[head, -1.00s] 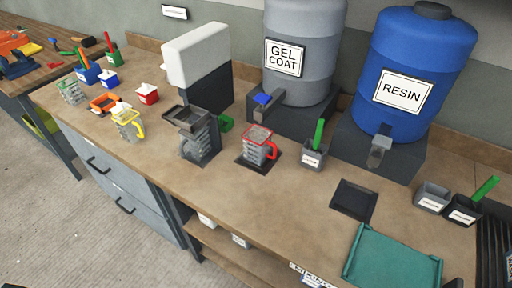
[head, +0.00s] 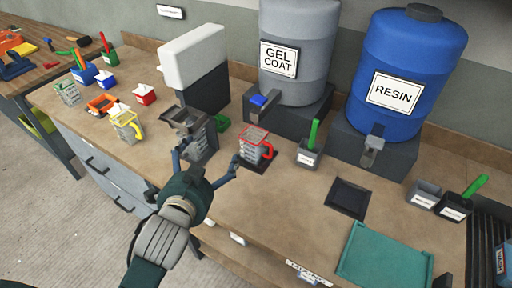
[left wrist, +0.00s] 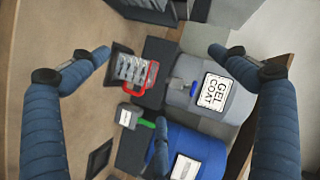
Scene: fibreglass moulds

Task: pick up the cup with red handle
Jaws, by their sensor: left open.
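The cup with the red handle (head: 254,146) stands upright on a dark square pad on the workbench, below the gel coat drum. Its red rim and handle face right in the head view. In the left wrist view the cup (left wrist: 131,71) shows between the spread fingers, left of centre. My left gripper (head: 207,162) is open and empty, its fingers to the left of the cup in the head view, with the right fingertip close to it. I cannot tell whether that finger touches it. My right gripper is not in view.
A grey dispenser (head: 197,133) stands left of the cup. The grey gel coat drum (head: 300,85) and blue resin drum (head: 405,110) stand behind. A cup with a yellow handle (head: 125,124) is further left. A green tray (head: 385,257) lies at the front right.

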